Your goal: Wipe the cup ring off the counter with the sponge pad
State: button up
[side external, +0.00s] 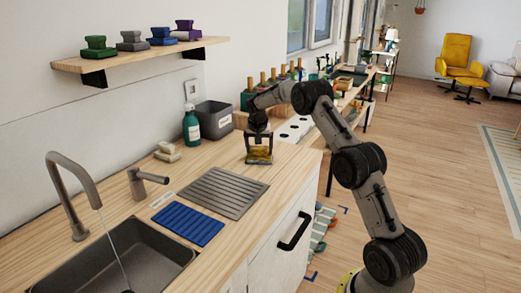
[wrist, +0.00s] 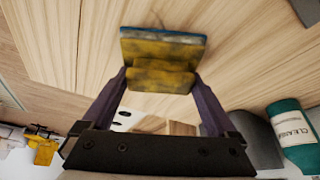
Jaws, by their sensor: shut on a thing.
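The sponge pad (wrist: 165,48) is yellow and stained, with a raised grip block and a thin blue edge on its far side. My gripper (wrist: 160,82) is shut on the grip block, one finger on each side. In the side view my gripper (side external: 259,146) points down over the wooden counter (side external: 222,163), near its far end, with the pad low at the counter surface. I cannot tell whether the pad touches the wood. I can make out no cup ring in either view; the pad and gripper hide part of the counter.
A ribbed grey drying mat (side external: 222,192), a blue ribbed mat (side external: 187,223) and the sink (side external: 110,265) lie nearer the camera. A green cleanser bottle (side external: 191,127), also in the wrist view (wrist: 293,135), and a grey bin (side external: 215,119) stand by the wall. A shelf (side external: 140,54) hangs above.

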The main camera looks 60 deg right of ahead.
jog(key=shift+s+d+f, duration=0.1)
jog(key=shift+d, duration=0.6)
jog(key=shift+s+a, duration=0.1)
jog(key=shift+s, duration=4.75)
jog(key=shift+w, duration=4.9)
jog(key=shift+r, duration=3.1)
jog(key=shift+r, duration=1.5)
